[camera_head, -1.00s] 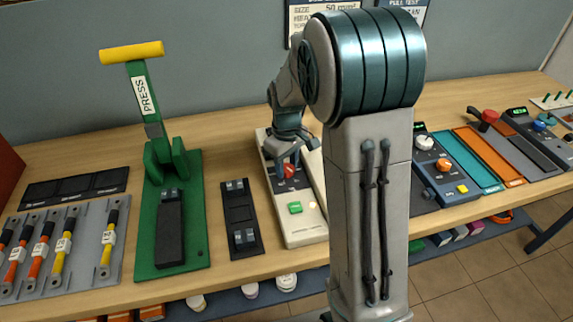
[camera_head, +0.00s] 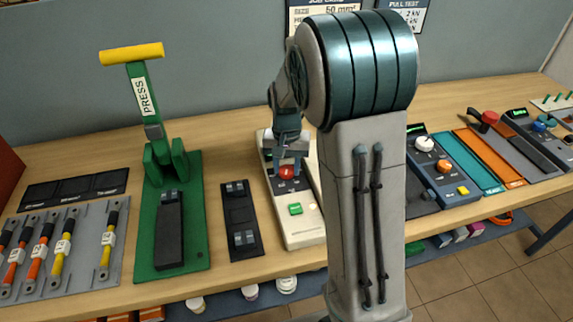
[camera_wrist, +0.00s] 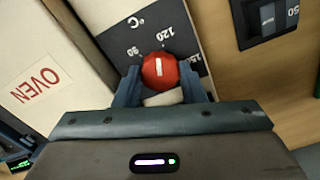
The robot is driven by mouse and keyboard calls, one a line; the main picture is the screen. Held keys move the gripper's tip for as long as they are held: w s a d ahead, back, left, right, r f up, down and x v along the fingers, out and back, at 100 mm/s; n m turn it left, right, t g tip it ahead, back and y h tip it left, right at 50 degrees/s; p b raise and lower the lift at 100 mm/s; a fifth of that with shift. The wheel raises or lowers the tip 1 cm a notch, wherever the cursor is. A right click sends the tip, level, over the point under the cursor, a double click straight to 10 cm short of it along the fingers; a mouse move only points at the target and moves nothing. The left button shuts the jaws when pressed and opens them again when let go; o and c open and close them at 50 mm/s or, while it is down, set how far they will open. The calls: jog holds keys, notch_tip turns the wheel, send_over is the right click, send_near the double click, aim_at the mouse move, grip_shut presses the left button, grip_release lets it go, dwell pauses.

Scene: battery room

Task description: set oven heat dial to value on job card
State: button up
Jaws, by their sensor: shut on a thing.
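The oven is a pale box (camera_head: 302,230) with a dark dial plate, a green button and a red heat dial (camera_head: 287,172). In the wrist view the red dial (camera_wrist: 159,62) bears a short white mark. Around it the scale reads 90, 120 and a partly hidden 15-something, with °C. My gripper (camera_wrist: 160,76) is shut on the dial, one finger on each side. The job card (camera_head: 318,8) is on the back wall; its size reads 50 mm², but its heat line is hidden by my arm.
A green press (camera_head: 150,110) with a yellow handle stands left of the oven. A black die holder (camera_head: 240,215) lies between them. A blue-grey device (camera_head: 440,165) with dials is on the right. Wood is bare behind the oven.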

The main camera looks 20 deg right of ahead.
aim_at(287, 169)
jog(key=shift+r+m, duration=0.1)
jog(key=shift+m, duration=1.1)
jog(key=o, duration=1)
notch_tip(287, 169, up, 14)
